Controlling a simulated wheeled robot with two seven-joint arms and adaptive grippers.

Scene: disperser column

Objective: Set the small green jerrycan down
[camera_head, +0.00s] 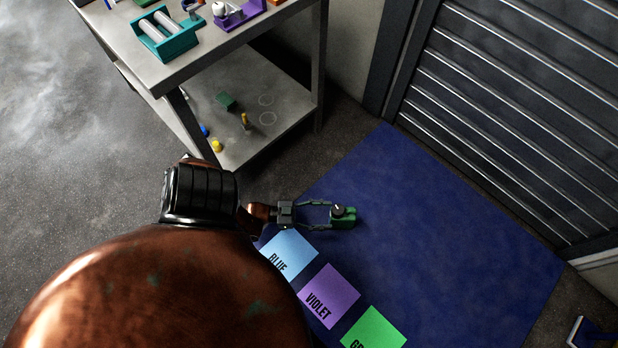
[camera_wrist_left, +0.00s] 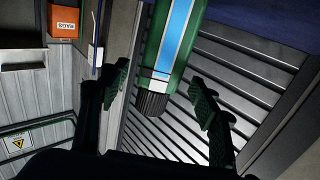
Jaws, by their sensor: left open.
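The small green jerrycan (camera_head: 347,220) is on the blue mat (camera_head: 430,230), with its dark cap facing up toward the head camera. In the left wrist view the jerrycan (camera_wrist_left: 174,50) shows a blue and white stripe and a black ribbed cap. My left gripper (camera_head: 328,214) is open at the jerrycan. In the wrist view its fingers (camera_wrist_left: 160,100) stand on either side of the cap, with gaps on both sides. The base of the jerrycan is hidden. My right gripper is not in view.
Blue (camera_head: 289,252), violet (camera_head: 329,296) and green (camera_head: 374,330) labelled cards lie on the mat's near left part. A grey two-shelf table (camera_head: 200,70) with small items stands at upper left. A slatted shutter (camera_head: 510,100) bounds the right. The mat's middle is clear.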

